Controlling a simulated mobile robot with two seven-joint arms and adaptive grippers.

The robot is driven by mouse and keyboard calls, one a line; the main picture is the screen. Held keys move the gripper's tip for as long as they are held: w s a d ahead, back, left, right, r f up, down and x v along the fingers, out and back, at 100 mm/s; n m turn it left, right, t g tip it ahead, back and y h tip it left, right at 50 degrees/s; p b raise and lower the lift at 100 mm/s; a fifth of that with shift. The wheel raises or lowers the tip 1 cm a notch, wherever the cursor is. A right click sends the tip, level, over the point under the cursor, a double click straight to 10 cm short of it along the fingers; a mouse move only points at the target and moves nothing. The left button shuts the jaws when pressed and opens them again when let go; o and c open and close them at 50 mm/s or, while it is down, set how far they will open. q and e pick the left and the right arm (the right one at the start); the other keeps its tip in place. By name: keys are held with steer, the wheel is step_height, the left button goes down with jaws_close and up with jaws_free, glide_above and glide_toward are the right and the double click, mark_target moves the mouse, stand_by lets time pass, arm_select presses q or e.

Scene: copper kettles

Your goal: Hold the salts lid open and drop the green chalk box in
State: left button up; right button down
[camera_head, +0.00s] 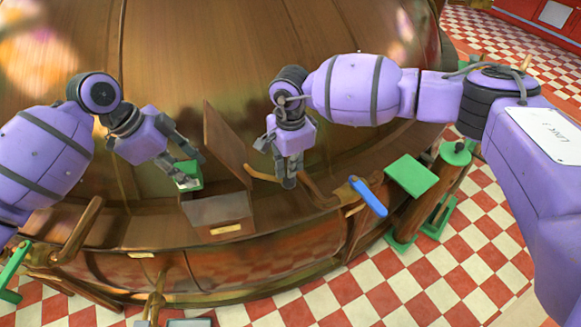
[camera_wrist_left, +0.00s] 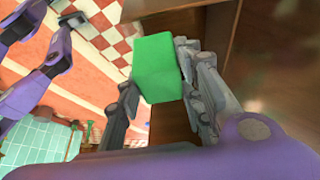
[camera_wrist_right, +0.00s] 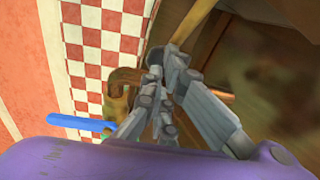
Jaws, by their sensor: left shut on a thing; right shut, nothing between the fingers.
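The salts box (camera_head: 218,211) is a brown wooden bin with a small brass plate on its front, standing at the copper kettle's side. Its lid (camera_head: 228,146) stands raised, tilted up at the back. My left gripper (camera_head: 186,172) is shut on the green chalk box (camera_head: 190,183), holding it at the upper left of the bin's opening. The green box (camera_wrist_left: 158,68) shows between the fingers in the left wrist view. My right gripper (camera_head: 288,181) is shut and empty, right of the lid, by a wooden handle (camera_head: 263,176). I cannot tell whether the fingertips touch this handle (camera_wrist_right: 192,24).
The large copper kettle (camera_head: 160,50) fills the back. A blue-handled lever (camera_head: 369,197) sticks out right of my right gripper. Green-topped wooden posts (camera_head: 411,175) stand further right. The red and white checked floor (camera_head: 480,230) is clear at the right.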

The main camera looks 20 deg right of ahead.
arm_select(q)
steer(key=w, duration=0.7)
steer(key=shift+d, duration=0.15)
stand_by(0.3)
steer(key=o, duration=1.5)
steer(key=shift+f, duration=0.1)
steer(key=o, duration=0.5)
steer(key=shift+o, duration=0.2)
